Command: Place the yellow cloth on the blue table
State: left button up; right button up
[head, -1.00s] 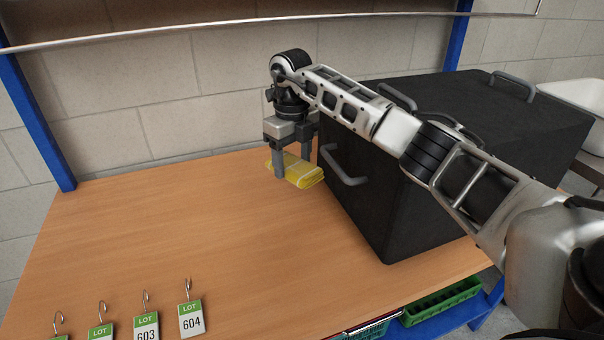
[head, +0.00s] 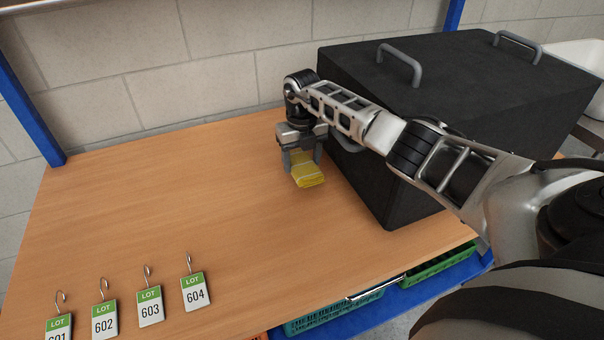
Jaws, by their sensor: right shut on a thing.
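The yellow cloth (head: 308,174) is a small folded bundle. My right gripper (head: 302,165) is shut on it, pointing downward. The cloth is over the far middle of the wooden tabletop, beside the black box; I cannot tell whether it touches the wood. The table has a light wood top (head: 190,200) and a blue frame, with a blue post (head: 28,105) at the left and a blue lower shelf edge (head: 345,312). My left gripper is not in view.
A large black box (head: 400,185) with grey handles takes up the right of the tabletop. Several lot tags with hooks, such as tag 604 (head: 195,293), lie at the front left. Green crates (head: 440,266) sit below. The tabletop's middle and left are clear.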

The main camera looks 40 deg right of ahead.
aim_at(302, 162)
jog(key=shift+f+b, duration=0.3)
jog(key=shift+f, duration=0.2)
notch_tip(302, 162, down, 3)
jog(key=shift+r+b, duration=0.15)
jog(key=shift+b, duration=1)
jog(key=shift+f, duration=0.2)
jog(key=shift+r, duration=0.2)
jog(key=shift+f, duration=0.2)
jog(key=o, duration=0.7)
jog(key=shift+c, duration=0.2)
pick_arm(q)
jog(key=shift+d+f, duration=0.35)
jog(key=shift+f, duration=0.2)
